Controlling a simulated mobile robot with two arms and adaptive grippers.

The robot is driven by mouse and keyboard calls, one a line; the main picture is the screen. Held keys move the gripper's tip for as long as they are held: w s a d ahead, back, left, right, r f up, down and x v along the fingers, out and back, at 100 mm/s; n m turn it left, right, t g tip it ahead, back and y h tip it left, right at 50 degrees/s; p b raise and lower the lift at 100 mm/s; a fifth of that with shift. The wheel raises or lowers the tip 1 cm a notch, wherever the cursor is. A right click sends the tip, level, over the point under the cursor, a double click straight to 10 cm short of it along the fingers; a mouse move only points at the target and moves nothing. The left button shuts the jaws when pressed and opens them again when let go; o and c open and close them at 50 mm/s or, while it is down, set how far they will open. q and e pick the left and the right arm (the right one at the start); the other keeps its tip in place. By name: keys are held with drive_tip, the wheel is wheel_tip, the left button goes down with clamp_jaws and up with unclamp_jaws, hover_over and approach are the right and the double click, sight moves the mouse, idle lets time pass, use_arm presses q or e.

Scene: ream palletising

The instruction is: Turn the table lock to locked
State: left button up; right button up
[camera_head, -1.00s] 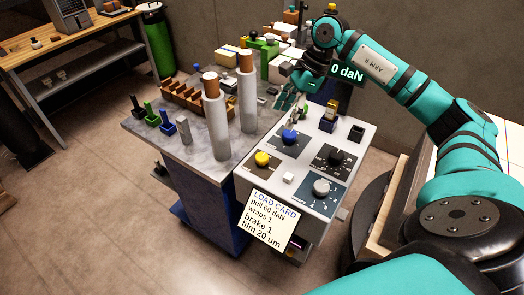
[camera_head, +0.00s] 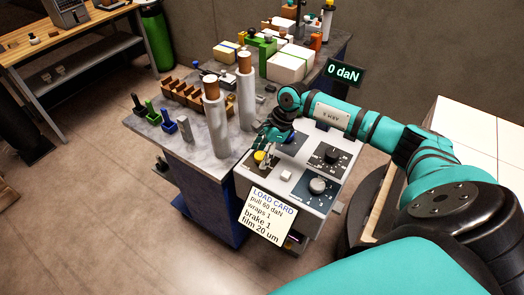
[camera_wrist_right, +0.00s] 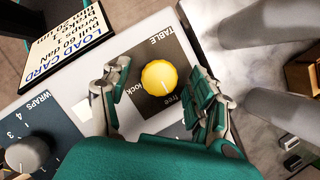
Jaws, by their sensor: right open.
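The table lock is a yellow knob (camera_head: 260,157) on the grey control panel. In the right wrist view the yellow knob (camera_wrist_right: 160,77) sits on a dark plate (camera_wrist_right: 147,108) lettered TABLE, with the words "lock" and "free" beside it. A small pale mark on the knob appears to lie on the side toward "free". My right gripper (camera_head: 264,160) is above the knob. In the right wrist view my right gripper (camera_wrist_right: 164,95) is open, its fingers on either side of the knob with gaps showing. My left gripper is not in view.
A WRAPS dial (camera_wrist_right: 28,153), a white button (camera_head: 286,175) and another black dial (camera_head: 330,156) share the panel. The load card (camera_head: 267,214) hangs at its front edge. Two pale rolls (camera_head: 217,128) stand close on the left. A display (camera_head: 343,73) reads 0 daN.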

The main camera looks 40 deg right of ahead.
drive_tip(key=c, duration=1.1)
drive_tip(key=shift+c, duration=0.2)
drive_tip(key=shift+m, duration=0.3)
drive_tip(key=m+t+b, duration=0.1)
drive_tip(key=m, duration=0.1)
drive_tip(key=m+b, duration=0.1)
drive_tip(key=m, duration=0.1)
drive_tip(key=shift+s+t+h, duration=0.1)
drive_tip(key=shift+t+h, duration=0.3)
drive_tip(key=m+h+b, duration=0.1)
drive_tip(key=m+b, duration=0.1)
drive_tip(key=m, duration=0.2)
drive_tip(key=shift+a+f+t, duration=0.1)
drive_tip(key=shift+t, duration=0.3)
drive_tip(key=m+h+b, duration=0.1)
drive_tip(key=m+b, duration=0.1)
drive_tip(key=m, duration=0.1)
drive_tip(key=m+h+b, duration=0.1)
drive_tip(key=m+b, duration=0.2)
drive_tip(key=shift+a+h+b, duration=0.15)
drive_tip(key=shift+h+b, duration=0.15)
drive_tip(key=shift+b, duration=0.05)
drive_tip(key=shift+r+m+h+b, duration=0.2)
drive_tip(key=shift+m+h+b, duration=0.7)
drive_tip(key=shift+m, duration=0.9)
